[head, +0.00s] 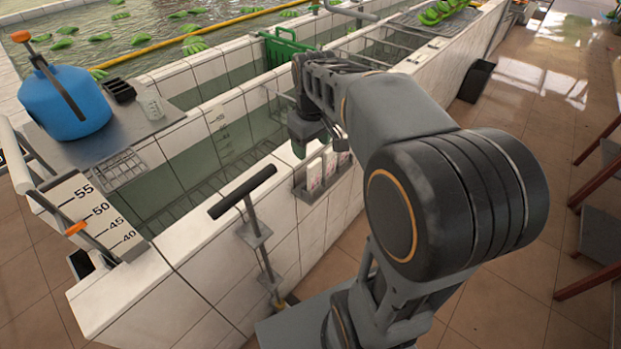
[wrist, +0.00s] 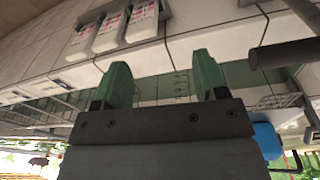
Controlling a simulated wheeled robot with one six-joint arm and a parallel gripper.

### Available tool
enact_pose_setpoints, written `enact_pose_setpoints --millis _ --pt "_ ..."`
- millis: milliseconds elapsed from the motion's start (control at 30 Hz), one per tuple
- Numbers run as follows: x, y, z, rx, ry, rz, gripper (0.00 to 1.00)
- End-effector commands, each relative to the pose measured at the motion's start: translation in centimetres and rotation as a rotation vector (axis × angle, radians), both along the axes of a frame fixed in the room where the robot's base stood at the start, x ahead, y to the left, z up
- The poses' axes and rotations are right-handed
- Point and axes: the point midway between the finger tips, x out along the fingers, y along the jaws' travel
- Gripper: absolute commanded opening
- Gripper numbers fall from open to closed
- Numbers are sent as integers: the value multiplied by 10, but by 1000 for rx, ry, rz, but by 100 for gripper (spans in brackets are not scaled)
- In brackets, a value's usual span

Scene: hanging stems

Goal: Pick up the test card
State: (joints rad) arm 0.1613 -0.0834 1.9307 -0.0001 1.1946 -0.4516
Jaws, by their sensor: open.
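Three white card-like pieces stand in a grey holder (head: 308,196) on the outer face of the tiled tank wall. The nearest white piece (head: 314,174) and the others carry small printing; I cannot tell which is the test card. In the wrist view they are at the upper left, the rightmost white piece (wrist: 142,22) nearest my gripper (wrist: 163,78). My gripper is open, its green fingers apart with nothing between them. In the head view my gripper (head: 312,143) is over the tank wall's top, just beyond the holder, and partly hidden by my arm.
A black T-handle (head: 242,192) on a post stands at the wall, left of the holder. A blue jug (head: 66,103) stands on a grey shelf at the far left. A green crate (head: 285,46) sits at the back.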

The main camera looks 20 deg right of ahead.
Motion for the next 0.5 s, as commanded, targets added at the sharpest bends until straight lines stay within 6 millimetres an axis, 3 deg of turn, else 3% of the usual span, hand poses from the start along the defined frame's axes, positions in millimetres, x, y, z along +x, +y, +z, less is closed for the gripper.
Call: enact_pose_setpoints --millis 100,200,333,500 --pt "26 -14 -5 2 53 73 66" --pt "39 -23 -8 6 81 114 66" --pt "46 -29 -21 10 101 139 66" --pt "47 -32 -51 11 105 141 66"
